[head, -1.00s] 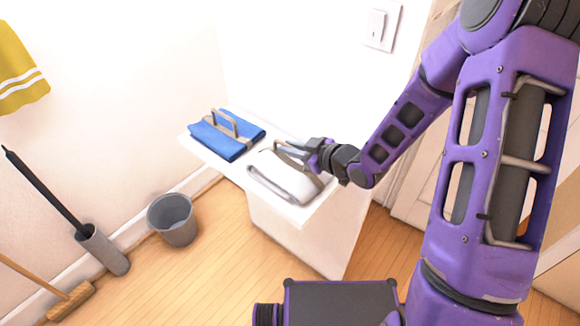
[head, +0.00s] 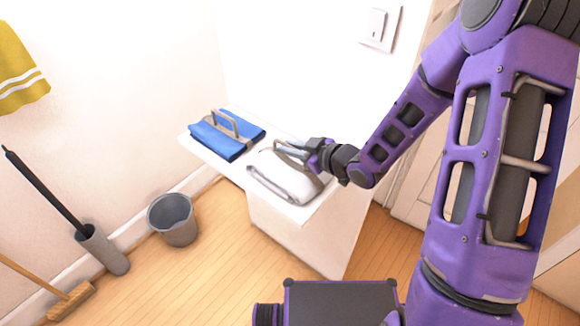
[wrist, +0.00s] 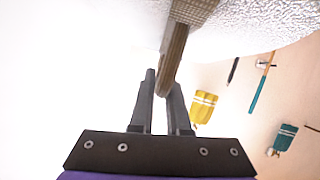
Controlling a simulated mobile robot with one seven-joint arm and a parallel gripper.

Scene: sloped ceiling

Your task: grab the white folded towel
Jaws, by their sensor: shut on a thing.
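The white folded towel (head: 282,177) lies on the white shelf (head: 238,172), with a beige-grey strap handle (head: 296,157) arching over it. My gripper (head: 308,150) is at the right side of the towel, its fingers at the handle. In the wrist view, my gripper (wrist: 163,88) is shut on the strap handle (wrist: 176,55), which stands between its two fingers. The towel's rough white surface (wrist: 245,18) fills the top of the wrist view. The towel appears to rest on the shelf in the head view.
A blue folded towel (head: 226,135) with a similar handle lies to the left on the same shelf. A grey bin (head: 173,220), a brush in a holder (head: 103,250) and a broom (head: 72,302) stand on the floor. A yellow towel (head: 20,70) hangs on the wall.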

